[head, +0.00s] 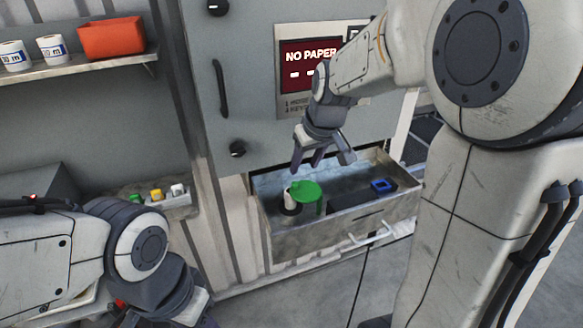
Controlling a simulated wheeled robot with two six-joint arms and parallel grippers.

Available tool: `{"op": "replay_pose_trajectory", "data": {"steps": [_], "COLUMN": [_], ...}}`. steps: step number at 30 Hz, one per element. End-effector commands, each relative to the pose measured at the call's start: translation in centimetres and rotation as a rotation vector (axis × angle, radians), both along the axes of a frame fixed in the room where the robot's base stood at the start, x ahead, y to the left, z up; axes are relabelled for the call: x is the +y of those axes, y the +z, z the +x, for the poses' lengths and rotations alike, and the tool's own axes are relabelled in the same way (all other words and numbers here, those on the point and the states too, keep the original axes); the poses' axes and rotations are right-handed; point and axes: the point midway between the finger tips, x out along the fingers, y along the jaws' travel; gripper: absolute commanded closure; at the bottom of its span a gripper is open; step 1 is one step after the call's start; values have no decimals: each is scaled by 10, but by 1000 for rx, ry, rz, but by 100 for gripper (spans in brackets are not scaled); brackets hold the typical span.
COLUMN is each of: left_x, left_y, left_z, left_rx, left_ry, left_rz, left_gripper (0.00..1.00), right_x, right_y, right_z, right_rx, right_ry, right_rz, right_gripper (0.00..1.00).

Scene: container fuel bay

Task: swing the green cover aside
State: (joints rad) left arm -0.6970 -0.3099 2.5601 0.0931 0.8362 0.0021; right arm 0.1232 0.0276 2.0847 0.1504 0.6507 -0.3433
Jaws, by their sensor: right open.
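The green cover (308,191) is a round flat piece in the open metal drawer (311,238), toward its left side. A green part hangs down from its right edge. A white cylinder (288,198) with a dark ring at its base stands just left of the cover. My right gripper (321,166) points down above the drawer, open and empty, a little above the cover and apart from it. My left arm is at the lower left; its gripper's fingers do not show clearly.
A blue square piece (383,186) lies at the drawer's right. The cabinet screen (305,65) reads "NO PAPER". A small tray (170,202) with several coloured pieces is at left. A shelf (75,70) holds white rolls and an orange bin (111,39).

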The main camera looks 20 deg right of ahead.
Motion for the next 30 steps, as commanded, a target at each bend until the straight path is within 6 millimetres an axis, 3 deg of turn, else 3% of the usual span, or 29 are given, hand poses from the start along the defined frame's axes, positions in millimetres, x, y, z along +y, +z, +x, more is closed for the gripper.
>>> {"op": "replay_pose_trajectory", "data": {"steps": [6,12,24,25,28,30], "left_x": [0,0,0,0,0,0], "left_y": [9,13,13,13,13,13], "left_z": [0,0,0,0,0,0], "left_rx": [0,0,0,0,0,0], "left_ry": [0,1,1,1,1,1], "left_rz": [0,0,0,0,0,0], "left_gripper": [50,50,50,50,50,50], "right_x": [7,9,6,6,6,6], "right_y": [-40,-65,-73,-73,-73,-73], "right_z": [16,27,30,30,30,30], "right_rx": [8,5,1,1,1,1], "right_ry": [8,9,4,4,4,4], "right_rz": [2,2,1,1,1,1], "right_gripper": [49,49,49,56,95,100]}}
